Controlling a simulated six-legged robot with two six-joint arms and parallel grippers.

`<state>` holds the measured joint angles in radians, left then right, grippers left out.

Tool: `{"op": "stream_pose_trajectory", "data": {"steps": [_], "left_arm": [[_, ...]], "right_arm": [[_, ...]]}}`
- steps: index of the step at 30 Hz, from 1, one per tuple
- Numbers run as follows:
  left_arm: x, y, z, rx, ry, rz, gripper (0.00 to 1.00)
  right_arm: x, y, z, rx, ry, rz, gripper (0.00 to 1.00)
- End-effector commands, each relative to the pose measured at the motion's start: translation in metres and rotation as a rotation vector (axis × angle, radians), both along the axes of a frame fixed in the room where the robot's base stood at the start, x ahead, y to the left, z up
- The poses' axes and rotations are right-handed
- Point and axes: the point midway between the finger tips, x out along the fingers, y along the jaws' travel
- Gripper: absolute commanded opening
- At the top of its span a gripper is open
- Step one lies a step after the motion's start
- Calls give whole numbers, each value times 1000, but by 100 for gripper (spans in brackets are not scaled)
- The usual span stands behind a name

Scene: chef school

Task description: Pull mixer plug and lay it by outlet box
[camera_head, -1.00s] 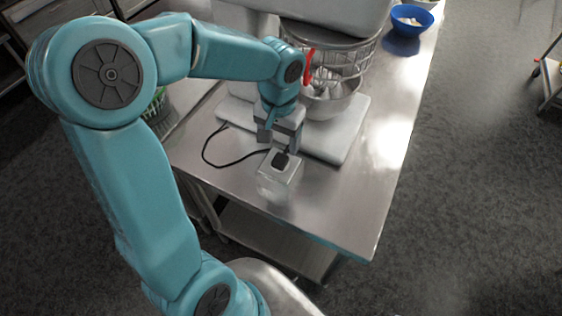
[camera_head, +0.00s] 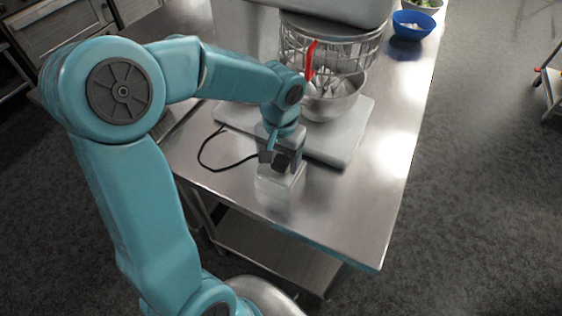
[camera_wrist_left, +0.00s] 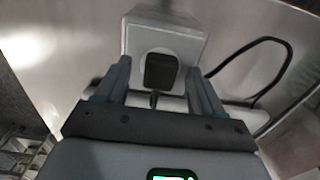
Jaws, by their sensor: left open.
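The black mixer plug (camera_wrist_left: 161,72) sits on the face of the pale outlet box (camera_wrist_left: 185,27) in the left wrist view. In the head view the plug (camera_head: 282,161) shows partly behind my fingers, on top of the outlet box (camera_head: 278,192). My left gripper (camera_wrist_left: 163,80) is open, with one finger on each side of the plug and gaps between. In the head view the left gripper (camera_head: 282,158) is right over the box. The black cord (camera_head: 225,166) curves left across the table to the mixer (camera_head: 330,135). My right gripper is not in view.
The steel table (camera_head: 350,205) has bare room right of the outlet box and along its front edge. The mixer's steel bowl (camera_head: 332,102) and wire guard stand behind my gripper. A blue bowl (camera_head: 412,26) sits at the far right corner.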

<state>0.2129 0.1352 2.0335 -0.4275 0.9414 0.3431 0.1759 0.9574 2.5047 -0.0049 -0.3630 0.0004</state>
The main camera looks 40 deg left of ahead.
Motion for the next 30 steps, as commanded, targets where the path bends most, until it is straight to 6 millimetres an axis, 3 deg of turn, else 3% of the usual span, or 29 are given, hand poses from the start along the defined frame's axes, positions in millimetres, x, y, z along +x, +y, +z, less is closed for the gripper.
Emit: {"op": "stream_pose_trajectory", "data": {"steps": [26,27,30], "left_arm": [[0,0,0,0,0,0,68],[0,0,0,0,0,0,65],[0,0,0,0,0,0,32]], "right_arm": [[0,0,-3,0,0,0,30],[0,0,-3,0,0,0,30],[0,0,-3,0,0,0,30]]}}
